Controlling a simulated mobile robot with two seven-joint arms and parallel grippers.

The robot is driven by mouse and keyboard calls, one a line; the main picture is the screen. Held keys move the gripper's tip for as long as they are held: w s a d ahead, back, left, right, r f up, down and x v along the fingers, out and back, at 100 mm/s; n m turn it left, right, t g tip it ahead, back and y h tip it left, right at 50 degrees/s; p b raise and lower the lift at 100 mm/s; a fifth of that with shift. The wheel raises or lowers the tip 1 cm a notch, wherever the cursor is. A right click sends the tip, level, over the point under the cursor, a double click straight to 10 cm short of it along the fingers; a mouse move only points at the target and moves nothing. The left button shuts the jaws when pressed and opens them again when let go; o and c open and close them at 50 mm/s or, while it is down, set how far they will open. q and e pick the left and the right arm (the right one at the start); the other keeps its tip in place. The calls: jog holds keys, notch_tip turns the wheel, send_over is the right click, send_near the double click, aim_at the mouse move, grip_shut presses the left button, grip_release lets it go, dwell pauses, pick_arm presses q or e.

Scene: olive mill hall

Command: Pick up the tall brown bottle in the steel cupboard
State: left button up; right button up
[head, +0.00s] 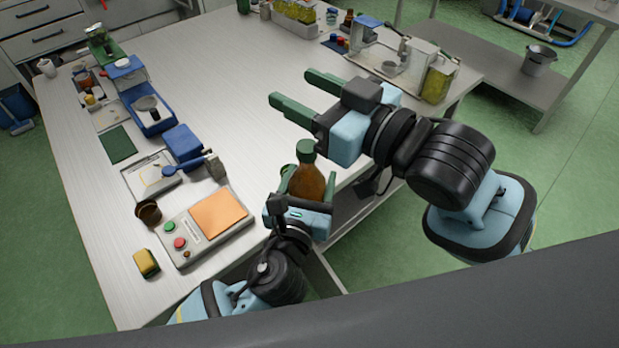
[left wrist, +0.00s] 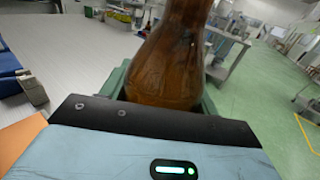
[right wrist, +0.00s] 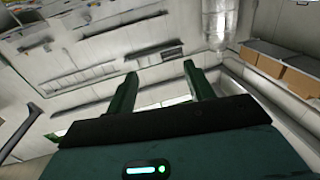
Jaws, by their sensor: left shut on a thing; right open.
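The tall brown bottle (head: 308,182) has a dark green cap and stands about upright in the head view, near the table's front right edge. My left gripper (head: 308,190) is shut on it, with a green finger on either side. In the left wrist view the brown bottle (left wrist: 170,65) fills the space between the fingers; its top is cut off. My right gripper (head: 292,96) is open and empty above the table, its green fingers pointing left. It also shows empty in the right wrist view (right wrist: 158,85). I cannot make out a steel cupboard around the bottle.
The white table (head: 235,95) carries a scale with an orange plate (head: 218,213), a yellow sponge (head: 146,262), a brown cup (head: 148,212) and blue devices (head: 183,145) on the left. The table's middle is clear.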

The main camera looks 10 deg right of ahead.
jog(key=w+d+f+m+h, duration=0.25)
jog(key=d+f, duration=0.25)
jog(key=f, duration=0.5)
jog(key=w+d+f+m+h, duration=0.1)
jog(key=d+f+m+h, duration=0.4)
jog(key=f, duration=0.6)
jog(key=s+d+f+g, duration=0.1)
jog(key=s+f, duration=0.8)
jog(key=s+d+f+n+g+h, duration=0.1)
jog(key=s+f+g, duration=0.1)
jog(key=s+f, duration=0.7)
jog(key=s+d+f+g+h, duration=0.1)
jog(key=s+f+g, duration=0.1)
jog(key=s+f, duration=0.6)
jog(key=shift+s+d+f+n, duration=0.15)
jog(key=shift+s+f, duration=0.05)
jog(key=shift+f, duration=0.3)
jog(key=shift+s+d+f+n, duration=0.1)
jog(key=shift+s+d+f, duration=0.1)
jog(key=shift+f, duration=0.25)
